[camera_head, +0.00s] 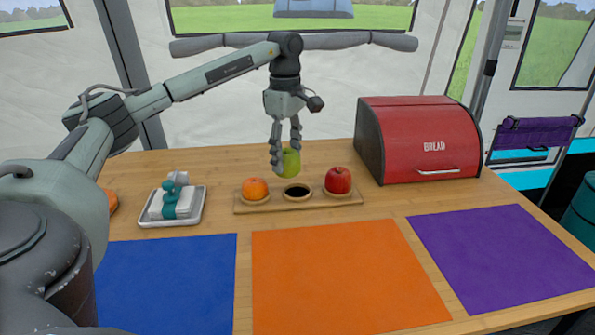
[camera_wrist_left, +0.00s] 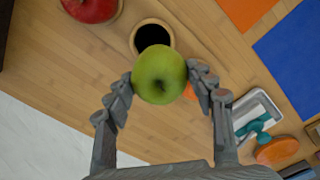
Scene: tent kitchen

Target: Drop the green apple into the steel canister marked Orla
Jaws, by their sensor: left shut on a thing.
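The green apple (camera_head: 289,162) is held between the fingertips of my left gripper (camera_head: 284,160), a little above and behind the wooden fruit board. It also shows in the left wrist view (camera_wrist_left: 159,75), with a finger of my left gripper (camera_wrist_left: 160,84) on each side of it. Below it, the middle hole (camera_head: 297,191) of the board is empty and dark; it also shows in the left wrist view (camera_wrist_left: 150,36). No steel canister and no Orla marking can be made out in either view. My right gripper is not in view.
The wooden board (camera_head: 270,208) holds an orange (camera_head: 255,188) and a red apple (camera_head: 338,180). A red bread box (camera_head: 419,139) stands at the back right. A tray (camera_head: 200,206) lies left. Blue (camera_head: 175,275), orange (camera_head: 340,275) and purple (camera_head: 500,253) mats lie clear in front.

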